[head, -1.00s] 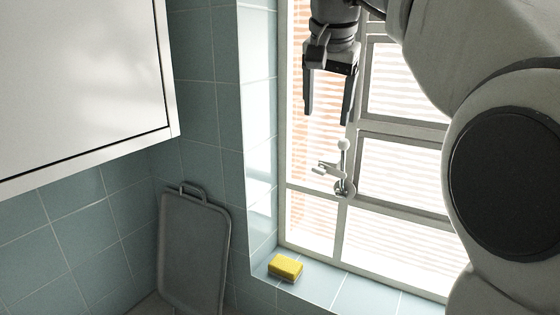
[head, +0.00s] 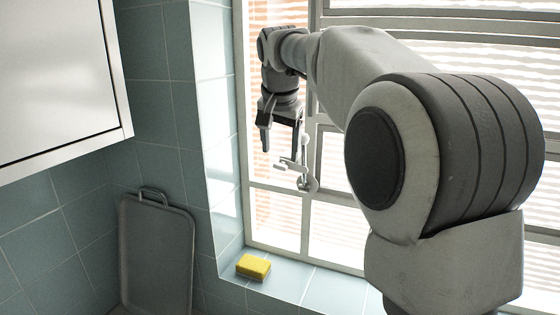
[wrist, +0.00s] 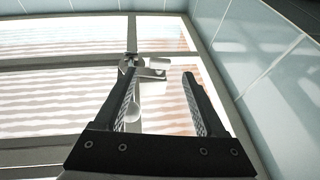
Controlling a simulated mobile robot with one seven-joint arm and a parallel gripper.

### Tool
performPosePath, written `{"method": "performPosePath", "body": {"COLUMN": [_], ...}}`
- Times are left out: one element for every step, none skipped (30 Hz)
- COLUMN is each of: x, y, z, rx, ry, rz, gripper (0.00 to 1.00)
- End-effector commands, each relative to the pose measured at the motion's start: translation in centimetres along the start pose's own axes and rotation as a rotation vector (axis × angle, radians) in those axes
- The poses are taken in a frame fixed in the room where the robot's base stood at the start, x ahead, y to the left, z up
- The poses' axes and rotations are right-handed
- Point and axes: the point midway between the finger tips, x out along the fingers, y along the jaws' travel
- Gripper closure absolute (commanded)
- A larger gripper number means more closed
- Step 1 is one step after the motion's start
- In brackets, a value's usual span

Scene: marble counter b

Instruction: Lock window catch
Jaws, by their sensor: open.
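The window catch (head: 307,183) is a pale metal fitting with a round base and a lever on the window frame. A small bracket (head: 287,164) sits at its left. My gripper (head: 281,148) is open and points down, its fingertips level with the catch's upper part. The left finger partly covers the lever. I cannot tell whether they touch.
A yellow sponge (head: 253,267) lies on the tiled sill below the window. A grey tray (head: 157,255) leans against the tiled wall at left. A white cabinet (head: 55,75) hangs at upper left. The tiled side wall (wrist: 245,60) is close to the right finger.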

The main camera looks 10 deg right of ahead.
Motion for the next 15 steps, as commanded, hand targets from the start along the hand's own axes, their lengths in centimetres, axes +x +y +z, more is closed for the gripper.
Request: {"method": "performPosePath", "body": {"x": [1.0, 1.5, 2.0, 2.4, 2.7, 3.1, 3.3, 3.5, 3.7, 3.8, 3.9, 4.0, 4.0, 4.0, 4.0], "y": [0.1, 0.1, 0.1, 0.1, 0.1, 0.1, 0.1, 0.1, 0.1, 0.0, 0.0, 0.0, 0.0, 0.0, 0.0], "z": [0.1, 0.1, 0.0, 0.0, 0.0, 0.0, 0.0, 0.0, 0.0, 0.0, 0.0, 0.0, 0.0, 0.0, 0.0], "rx": [0.000, 0.000, 0.000, 0.000, 0.000, 0.001, 0.001, 0.001, 0.001, 0.001, 0.001, 0.001, 0.001, 0.001, 0.001], "ry": [-0.003, -0.002, -0.002, -0.002, -0.001, -0.001, -0.001, 0.000, 0.000, 0.000, 0.001, 0.001, 0.001, 0.001, 0.001], "rz": [0.003, 0.002, 0.002, 0.002, 0.002, 0.001, 0.001, 0.001, 0.001, 0.000, 0.000, 0.000, 0.000, 0.000, 0.000], "gripper": [0.28, 0.28, 0.28, 0.28, 0.28, 0.28, 0.28, 0.28, 0.28, 0.28, 0.28, 0.28, 0.28, 0.28, 0.28]}}
